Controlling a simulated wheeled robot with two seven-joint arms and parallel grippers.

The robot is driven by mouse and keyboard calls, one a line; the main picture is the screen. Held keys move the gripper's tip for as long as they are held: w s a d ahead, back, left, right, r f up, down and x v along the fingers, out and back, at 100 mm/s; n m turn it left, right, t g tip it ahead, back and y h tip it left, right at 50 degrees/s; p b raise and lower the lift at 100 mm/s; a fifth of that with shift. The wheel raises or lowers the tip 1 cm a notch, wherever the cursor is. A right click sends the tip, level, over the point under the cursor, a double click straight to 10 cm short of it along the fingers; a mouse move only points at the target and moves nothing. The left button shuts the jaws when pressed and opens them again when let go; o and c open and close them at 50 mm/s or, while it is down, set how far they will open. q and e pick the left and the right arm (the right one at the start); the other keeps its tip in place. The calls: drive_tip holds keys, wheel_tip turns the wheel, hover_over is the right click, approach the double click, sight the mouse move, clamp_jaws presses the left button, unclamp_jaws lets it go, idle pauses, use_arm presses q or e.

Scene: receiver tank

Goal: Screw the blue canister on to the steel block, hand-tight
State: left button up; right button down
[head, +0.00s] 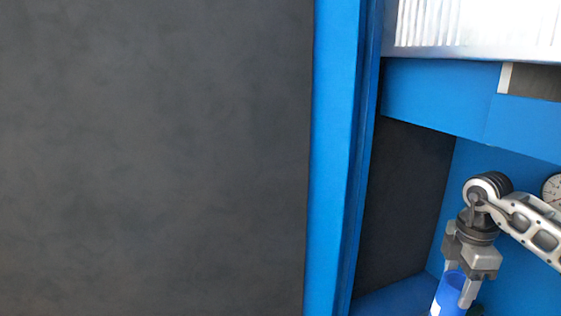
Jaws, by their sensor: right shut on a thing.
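The blue canister (449,292) is at the bottom right of the head view, partly cut off by the lower edge. A pale patch shows on its left side. My right gripper (459,284) comes down from above and is shut on the canister, with one finger across its front. The canister's lower end is out of view. The steel block is not in view. My left gripper is not in view.
A blue upright post (337,160) stands left of my right arm, with a dark grey panel (150,160) beyond it. A blue beam (440,95) crosses above the gripper. A round dial gauge (553,190) is at the right edge.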

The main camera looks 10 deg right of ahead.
drive_tip(key=m, duration=0.6)
drive_tip(key=shift+c, duration=2.1)
unclamp_jaws()
drive_tip(key=shift+f, duration=0.1)
